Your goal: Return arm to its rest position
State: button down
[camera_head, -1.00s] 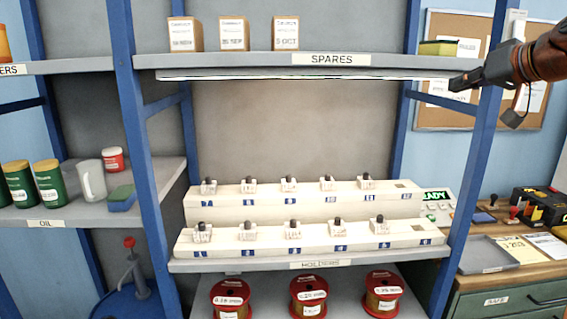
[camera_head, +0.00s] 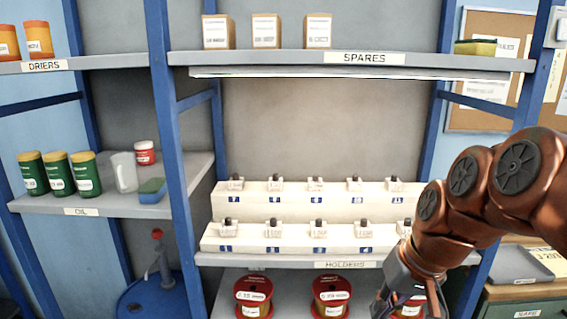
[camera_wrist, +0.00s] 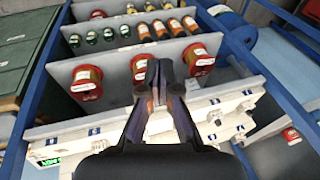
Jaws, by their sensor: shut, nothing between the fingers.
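My arm reaches in from the right in the head view, with several copper-coloured joints. My gripper (camera_head: 395,300) hangs low at the right, in front of the lower shelf and the red spools, partly cut off by the bottom edge. In the wrist view my gripper (camera_wrist: 160,68) is shut and empty, its two dark fingers together. Its fingertips overlap the white stepped holder rack and the spools behind.
Red spools (camera_head: 254,294) stand below the HOLDERS shelf edge (camera_head: 300,262). Blue uprights (camera_head: 172,130) frame the shelving. Boxes (camera_head: 266,31) stand on the SPARES shelf. Green tins (camera_head: 58,173) are on the left shelf. A drawer bench with a grey tray (camera_head: 520,265) is at the right.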

jog(key=s+d+f+g+h, duration=0.1)
jog(key=s+f+g, duration=0.1)
jog(key=s+f, duration=0.4)
jog(key=s+f+g+h, duration=0.1)
jog(key=s+f, duration=0.5)
jog(key=s, duration=0.6)
jog(key=shift+d+g+h, duration=0.4)
jog(key=shift+g, duration=0.1)
